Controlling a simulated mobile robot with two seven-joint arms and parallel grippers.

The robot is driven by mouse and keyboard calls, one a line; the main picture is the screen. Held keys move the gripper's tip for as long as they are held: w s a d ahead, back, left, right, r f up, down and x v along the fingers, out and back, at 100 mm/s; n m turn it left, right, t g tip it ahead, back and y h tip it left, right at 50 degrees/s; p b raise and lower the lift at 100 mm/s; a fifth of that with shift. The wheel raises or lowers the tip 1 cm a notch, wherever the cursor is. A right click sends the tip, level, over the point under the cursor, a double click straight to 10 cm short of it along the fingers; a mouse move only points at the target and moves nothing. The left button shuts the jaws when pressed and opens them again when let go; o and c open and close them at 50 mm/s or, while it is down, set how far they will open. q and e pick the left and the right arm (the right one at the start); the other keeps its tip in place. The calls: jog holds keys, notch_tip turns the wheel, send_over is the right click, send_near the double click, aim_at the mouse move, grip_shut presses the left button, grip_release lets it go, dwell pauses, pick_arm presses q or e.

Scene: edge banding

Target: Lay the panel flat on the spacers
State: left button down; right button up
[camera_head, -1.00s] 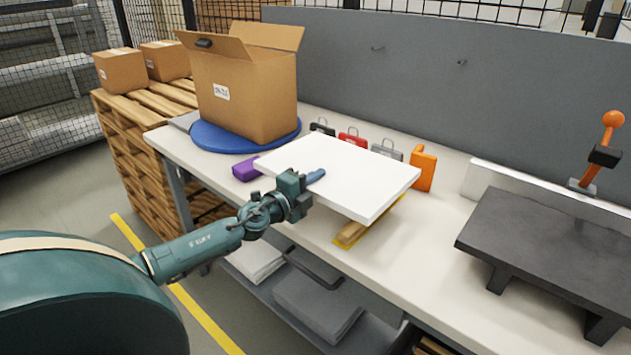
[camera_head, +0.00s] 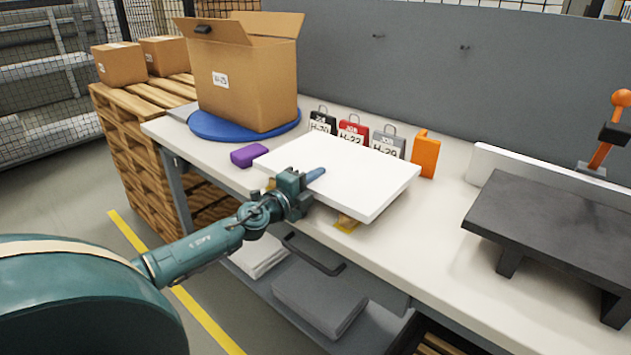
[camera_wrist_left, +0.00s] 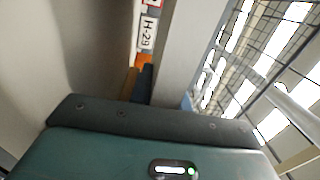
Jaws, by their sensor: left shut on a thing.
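The white panel (camera_head: 345,172) is roughly level over the workbench, low above the spacers. My left gripper (camera_head: 312,177) is shut on its near left edge; a blue finger shows on the top face. Yellowish ends of two spacers show under the panel, one at the front (camera_head: 347,223) and one at the left (camera_head: 270,184); the rest is hidden. I cannot tell whether the panel touches them. In the left wrist view the panel (camera_wrist_left: 183,55) runs edge-on away from the gripper. My right gripper is not in view.
A purple block (camera_head: 249,155), several tagged cases (camera_head: 353,132) and an orange block (camera_head: 425,154) stand around the panel. A large carton (camera_head: 245,85) sits on a blue disc (camera_head: 205,128). A dark raised plate (camera_head: 555,225) stands at right. Bare bench (camera_head: 420,235) lies between.

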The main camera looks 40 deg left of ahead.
pick_arm(q)
jog(key=shift+s+d+f, duration=0.1)
jog(key=shift+d+f, duration=0.05)
jog(key=shift+f, duration=0.55)
jog(key=c, duration=1.2)
grip_release()
jog(key=shift+c, duration=0.2)
jog(key=shift+f, duration=0.35)
jog(key=shift+s+d+f, duration=0.1)
jog(key=shift+s, duration=0.15)
jog(key=s, duration=0.3)
jog(key=s+b, duration=0.1)
jog(key=s, duration=0.1)
jog(key=shift+s+a+f, duration=0.15)
jog(key=shift+s+a, duration=0.1)
jog(key=shift+a, duration=0.15)
jog(key=shift+s+r, duration=0.2)
jog(key=shift+s, duration=0.15)
jog(key=shift+r, duration=0.2)
